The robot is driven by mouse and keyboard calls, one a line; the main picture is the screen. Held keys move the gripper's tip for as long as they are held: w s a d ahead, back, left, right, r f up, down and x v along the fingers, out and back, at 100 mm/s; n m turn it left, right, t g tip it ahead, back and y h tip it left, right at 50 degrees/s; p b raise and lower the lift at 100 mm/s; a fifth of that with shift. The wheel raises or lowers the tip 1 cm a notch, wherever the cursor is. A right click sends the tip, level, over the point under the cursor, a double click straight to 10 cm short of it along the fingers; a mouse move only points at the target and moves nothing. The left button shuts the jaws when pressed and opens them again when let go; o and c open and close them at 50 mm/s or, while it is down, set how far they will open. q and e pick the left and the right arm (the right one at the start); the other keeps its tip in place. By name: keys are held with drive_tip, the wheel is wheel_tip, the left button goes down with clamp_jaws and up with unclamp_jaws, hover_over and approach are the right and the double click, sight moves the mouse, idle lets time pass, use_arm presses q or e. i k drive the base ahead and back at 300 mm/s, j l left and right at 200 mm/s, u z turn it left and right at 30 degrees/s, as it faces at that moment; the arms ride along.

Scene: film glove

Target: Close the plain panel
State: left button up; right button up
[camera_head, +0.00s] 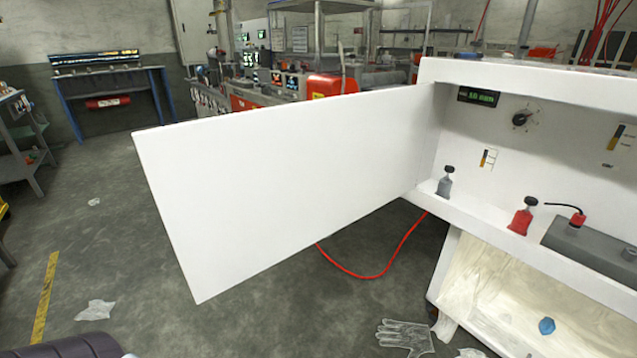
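The plain panel (285,180) is a large flat white door in the middle of the head view. It stands wide open, swung out to the left from the white cabinet (520,75). Its right edge meets the cabinet's left side, where the hinge appears to be. Neither of my grippers shows in this view. A dark rounded shape at the bottom left edge may be part of my arm, but I cannot tell.
A red cable (368,277) hangs below the panel. A clear film glove (405,336) lies on the floor. Floor left of the panel is mostly free.

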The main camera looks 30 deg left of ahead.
sight(238, 195)
drive_tip(key=k+j+z, duration=0.15)
drive_tip(key=j, duration=0.3)
drive_tip(key=k+j+z, duration=0.15)
drive_tip(key=k+j, duration=0.25)
drive_tip(key=k+j+z, duration=0.1)
drive_tip(key=j, duration=0.3)
drive_tip(key=k+j+z, duration=0.15)
drive_tip(key=j, duration=0.2)
drive_tip(key=j+z, duration=0.1)
drive_tip(key=j, duration=0.25)
drive_tip(key=j+z, duration=0.35)
drive_tip(key=j, duration=0.7)
drive_tip(key=i+j+z, duration=0.15)
drive_tip(key=j, duration=0.25)
drive_tip(key=i+j+z, duration=0.1)
drive_tip(key=j, duration=0.3)
drive_tip(key=i, duration=0.1)
